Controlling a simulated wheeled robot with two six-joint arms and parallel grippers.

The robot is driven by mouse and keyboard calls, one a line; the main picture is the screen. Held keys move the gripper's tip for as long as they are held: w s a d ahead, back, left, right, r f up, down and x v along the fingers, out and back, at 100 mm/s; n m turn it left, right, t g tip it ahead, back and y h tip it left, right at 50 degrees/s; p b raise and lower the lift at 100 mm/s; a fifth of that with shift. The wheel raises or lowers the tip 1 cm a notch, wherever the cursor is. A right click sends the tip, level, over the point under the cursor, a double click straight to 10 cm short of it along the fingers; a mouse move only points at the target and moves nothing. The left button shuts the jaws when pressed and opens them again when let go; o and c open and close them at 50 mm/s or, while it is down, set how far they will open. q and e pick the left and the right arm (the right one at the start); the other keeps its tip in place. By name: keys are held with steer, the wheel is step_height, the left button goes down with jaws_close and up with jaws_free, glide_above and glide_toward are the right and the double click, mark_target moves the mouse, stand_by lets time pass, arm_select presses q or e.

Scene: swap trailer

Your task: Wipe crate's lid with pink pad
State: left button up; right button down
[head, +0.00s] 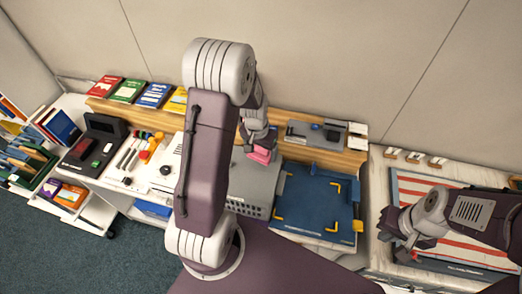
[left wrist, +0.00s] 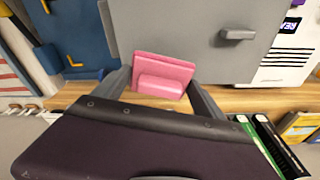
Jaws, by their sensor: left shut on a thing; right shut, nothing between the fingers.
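The pink pad (head: 262,155) is held by my left gripper (head: 257,146) at the far edge of the grey crate. In the left wrist view the pink pad (left wrist: 164,72) sits between the two fingers of the left gripper (left wrist: 163,92). The crate's grey lid (left wrist: 195,35) with a small handle (left wrist: 237,34) lies behind the pad there. I cannot tell whether the pad touches the lid. The crate (head: 252,185) is partly hidden by my left arm in the head view. My right gripper (head: 398,243) is shut and empty at the right, over the striped panel's left side.
A blue tray (head: 310,200) with yellow corner marks stands just right of the crate. A wooden ledge (head: 330,155) runs behind. Tools (head: 140,150) and a black device (head: 100,133) lie to the left. A red-and-white striped panel (head: 430,190) is on the right.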

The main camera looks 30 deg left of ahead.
arm_select(q)
steer(key=shift+r+p, duration=0.4)
steer(key=shift+r, duration=0.6)
arm_select(e)
steer(key=shift+r, duration=0.8)
arm_select(q)
step_height(320, 180, up, 3)
steer(key=p, duration=0.2)
steer(key=shift+r+p, duration=0.1)
steer(key=shift+p, duration=0.3)
arm_select(e)
step_height(320, 180, up, 3)
steer(key=shift+f, duration=0.15)
